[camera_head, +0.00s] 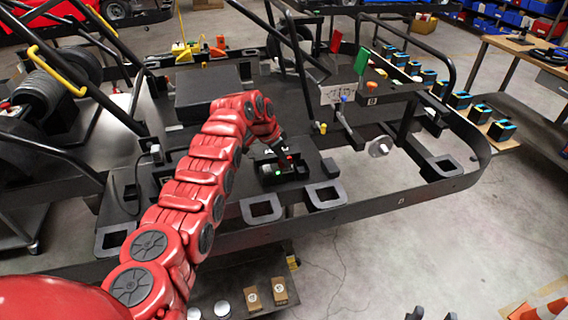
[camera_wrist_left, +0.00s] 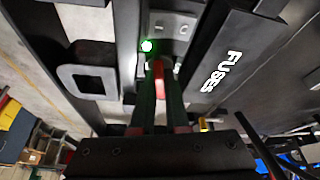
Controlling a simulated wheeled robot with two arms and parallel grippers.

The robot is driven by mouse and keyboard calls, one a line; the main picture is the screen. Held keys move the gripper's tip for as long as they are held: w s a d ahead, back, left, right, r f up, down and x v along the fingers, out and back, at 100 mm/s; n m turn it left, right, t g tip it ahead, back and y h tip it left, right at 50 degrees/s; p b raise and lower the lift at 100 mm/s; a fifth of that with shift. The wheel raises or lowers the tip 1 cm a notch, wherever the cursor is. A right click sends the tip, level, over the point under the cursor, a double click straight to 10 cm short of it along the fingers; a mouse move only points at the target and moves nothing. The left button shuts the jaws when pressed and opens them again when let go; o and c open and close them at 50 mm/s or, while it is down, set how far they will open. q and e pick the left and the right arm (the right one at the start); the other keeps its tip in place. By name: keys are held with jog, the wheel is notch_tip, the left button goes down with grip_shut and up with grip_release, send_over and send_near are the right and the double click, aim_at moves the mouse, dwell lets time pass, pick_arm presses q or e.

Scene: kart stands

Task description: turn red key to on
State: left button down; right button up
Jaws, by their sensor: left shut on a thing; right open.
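The red key (camera_wrist_left: 158,72) stands in a dark switch panel beside a lit green lamp (camera_wrist_left: 146,45) in the left wrist view. My left gripper (camera_wrist_left: 161,88) is shut on the key, with one dark finger on each side of it. In the head view my left gripper (camera_head: 287,159) reaches down over the small black switch box (camera_head: 268,179) on the kart frame, where the green light also shows. The key is mostly hidden by the gripper there. My right gripper (camera_head: 432,315) only shows its two dark fingertips at the bottom edge, apart and empty.
A dark box marked FUSES (camera_wrist_left: 222,68) lies close to the right of the key. The kart's black side rail (camera_head: 400,198) runs in front. Two small brown boxes (camera_head: 279,290) sit on a shelf below. Open floor (camera_head: 400,255) lies at the right.

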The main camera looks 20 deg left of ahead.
dwell(0.3)
pick_arm(q)
jog(key=c, duration=0.8)
grip_release()
jog(key=shift+c, duration=0.2)
jog(key=shift+r, duration=0.15)
